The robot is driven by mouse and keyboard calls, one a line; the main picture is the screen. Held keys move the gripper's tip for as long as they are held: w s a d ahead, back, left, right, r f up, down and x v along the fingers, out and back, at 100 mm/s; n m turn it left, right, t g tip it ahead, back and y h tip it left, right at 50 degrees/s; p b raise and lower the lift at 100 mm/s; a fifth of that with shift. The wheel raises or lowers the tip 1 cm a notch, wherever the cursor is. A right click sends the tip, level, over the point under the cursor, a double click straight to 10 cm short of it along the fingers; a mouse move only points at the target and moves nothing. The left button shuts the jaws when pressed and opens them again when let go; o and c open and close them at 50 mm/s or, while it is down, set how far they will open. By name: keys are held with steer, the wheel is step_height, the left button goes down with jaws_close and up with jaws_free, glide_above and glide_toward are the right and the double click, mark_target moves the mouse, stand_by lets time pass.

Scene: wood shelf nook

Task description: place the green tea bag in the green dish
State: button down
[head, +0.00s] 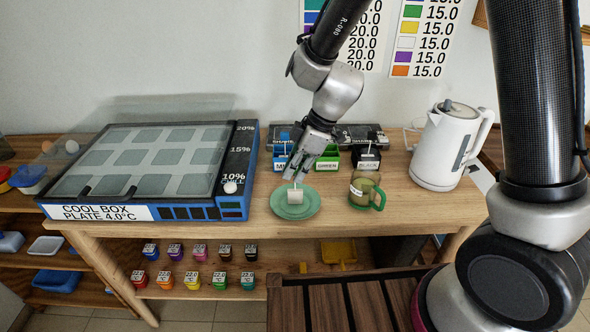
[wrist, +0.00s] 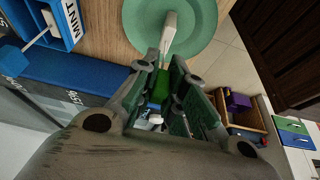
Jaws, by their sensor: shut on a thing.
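The green dish (head: 310,209) lies on the wooden counter, and it also shows at the top of the wrist view (wrist: 205,22). My gripper (head: 294,179) is directly above the dish, pointing down. The wrist view shows my gripper (wrist: 163,68) shut on the green tea bag's green tag (wrist: 161,86). The pale tea bag (head: 295,197) is below the fingertips, within the dish's outline. It also shows in the wrist view (wrist: 169,36). I cannot tell whether it touches the dish.
A green-handled cup (head: 362,191) stands right of the dish. Behind are labelled tea boxes, including the green box (head: 328,163) and black box (head: 367,163). A white kettle (head: 446,150) stands at right, and the cool box (head: 226,205) at left. The dish is near the counter's front edge.

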steer(key=shift+f, duration=0.1)
steer(key=c, duration=1.5)
jaws_free()
steer(key=v, duration=1.2)
steer(key=s+d+r+m+t+h, duration=0.1)
steer(key=s+d+r+m, duration=0.3)
steer(key=d, duration=0.5)
steer(key=s+d+r+m+t+h, duration=0.1)
steer(key=s+d+r+m+t, duration=0.15)
steer(key=d+r+m, duration=0.45)
steer(key=s+d+m+h, duration=0.2)
steer(key=s+d+m, duration=0.4)
steer(key=s+d, duration=0.4)
steer(key=d, duration=0.2)
steer(key=shift+d+m, duration=0.3)
steer(key=shift+s+f+t, duration=0.1)
steer(key=shift+s+t, duration=0.05)
steer(key=shift+t, duration=0.1)
